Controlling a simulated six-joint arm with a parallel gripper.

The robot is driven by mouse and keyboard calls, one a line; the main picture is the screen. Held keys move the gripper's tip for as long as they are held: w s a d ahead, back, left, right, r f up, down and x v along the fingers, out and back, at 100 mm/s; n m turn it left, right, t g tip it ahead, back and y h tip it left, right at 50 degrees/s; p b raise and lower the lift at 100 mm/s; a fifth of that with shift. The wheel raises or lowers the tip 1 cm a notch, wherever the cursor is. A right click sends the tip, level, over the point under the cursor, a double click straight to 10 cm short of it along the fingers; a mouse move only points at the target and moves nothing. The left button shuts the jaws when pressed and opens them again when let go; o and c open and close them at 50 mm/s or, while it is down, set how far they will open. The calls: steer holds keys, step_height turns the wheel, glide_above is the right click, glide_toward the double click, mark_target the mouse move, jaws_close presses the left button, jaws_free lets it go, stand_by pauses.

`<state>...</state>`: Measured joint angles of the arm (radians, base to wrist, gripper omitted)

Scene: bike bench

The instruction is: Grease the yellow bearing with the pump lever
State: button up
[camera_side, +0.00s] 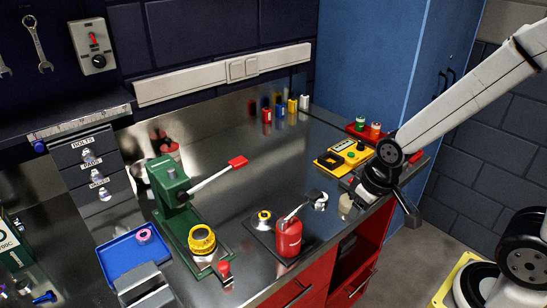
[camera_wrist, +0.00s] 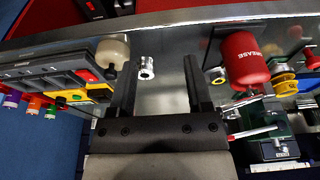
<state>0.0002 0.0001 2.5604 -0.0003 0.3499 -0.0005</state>
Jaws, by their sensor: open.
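A red grease pump (camera_side: 288,240) stands on a dark base on the bench. Its pale lever (camera_side: 297,211) slants up to the right. A yellow bearing (camera_side: 264,222) with a silver centre sits left of the pump on the dark base. The pump (camera_wrist: 246,60) shows its GREASE label in the wrist view, right of my fingers. My gripper (camera_wrist: 160,78) is open and empty. In the side view it is right of the pump, near the bench's right end, its fingertips hard to make out. A silver cylinder (camera_wrist: 147,68) shows between the fingers, apparently on the bench beyond.
A green press (camera_side: 170,190) with a red-tipped lever holds another yellow round part (camera_side: 201,240). A blue tray (camera_side: 128,262) lies at front left. A yellow control box (camera_side: 342,158) and a red tray (camera_side: 357,131) are near my arm. The bench behind the pump is mostly clear.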

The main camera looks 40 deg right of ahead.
stand_by(0.4)
steer(key=shift+w+r, duration=0.1)
steer(key=shift+r, duration=0.05)
steer(key=c, duration=0.8)
steer(key=shift+w+a+r, duration=0.2)
steer(key=shift+r, duration=0.1)
jaws_close()
steer(key=w+a+r, duration=0.2)
steer(key=a+r, duration=0.1)
steer(key=r, duration=0.5)
steer(key=w+a+r, duration=0.2)
steer(key=a+r, duration=0.1)
steer(key=r, duration=0.6)
steer(key=shift+w+r+t, duration=0.15)
steer(key=shift+w+t, duration=0.1)
steer(key=shift+t, duration=0.15)
